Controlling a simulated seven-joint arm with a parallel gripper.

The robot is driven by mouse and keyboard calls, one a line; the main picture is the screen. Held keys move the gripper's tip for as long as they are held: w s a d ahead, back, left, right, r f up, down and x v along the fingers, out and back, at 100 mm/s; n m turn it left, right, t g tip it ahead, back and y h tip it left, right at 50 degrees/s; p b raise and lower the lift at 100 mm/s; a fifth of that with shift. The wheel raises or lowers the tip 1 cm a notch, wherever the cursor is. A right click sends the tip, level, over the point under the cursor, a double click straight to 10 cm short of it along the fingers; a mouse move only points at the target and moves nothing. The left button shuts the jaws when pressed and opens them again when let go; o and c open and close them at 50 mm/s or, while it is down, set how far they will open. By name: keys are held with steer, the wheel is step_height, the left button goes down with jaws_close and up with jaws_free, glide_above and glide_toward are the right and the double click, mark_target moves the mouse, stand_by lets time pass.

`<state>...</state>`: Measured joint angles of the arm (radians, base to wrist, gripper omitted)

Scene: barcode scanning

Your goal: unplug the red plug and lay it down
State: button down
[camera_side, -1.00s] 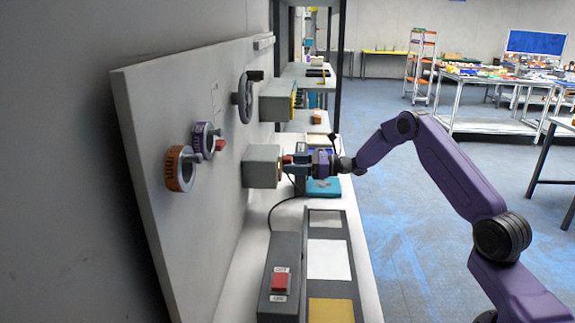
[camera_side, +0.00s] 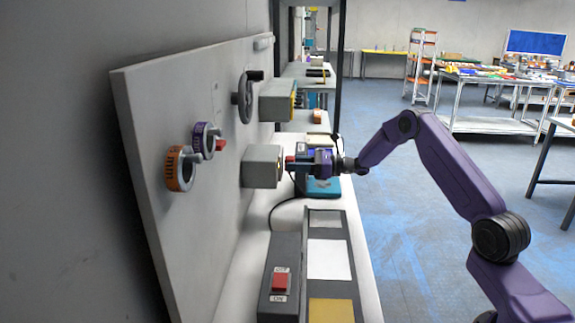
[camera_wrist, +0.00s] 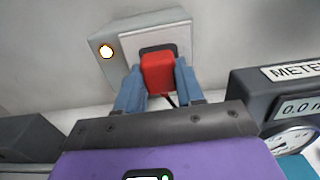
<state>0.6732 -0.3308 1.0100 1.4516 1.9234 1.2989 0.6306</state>
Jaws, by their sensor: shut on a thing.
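The red plug (camera_wrist: 158,72) sits between the two blue fingers of my gripper (camera_wrist: 157,86), which is shut on it. In the side view my gripper (camera_side: 301,161) holds the plug (camera_side: 289,162) level, just right of the grey socket box (camera_side: 262,166) on the upright panel. In the wrist view the socket box (camera_wrist: 112,45) has a dark socket opening right behind the plug and a glowing light at its left. A narrow gap seems to show between plug and box in the side view; whether the prongs are fully clear is hidden. A dark cable (camera_side: 272,216) hangs below.
A meter (camera_wrist: 290,100) stands close on the right in the wrist view. A second grey box (camera_side: 277,101), a handwheel (camera_side: 244,97) and two ring knobs are on the panel (camera_side: 140,130).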

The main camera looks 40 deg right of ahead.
steer(key=shift+v, duration=2.6)
steer(key=shift+s, duration=0.1)
steer(key=n+g+y, duration=0.4)
steer(key=g, duration=0.1)
glide_above(332, 218)
step_height(332, 218, down, 2)
steer(key=shift+f, duration=4.05)
steer(key=shift+a+f, duration=0.1)
steer(key=shift+f, duration=0.1)
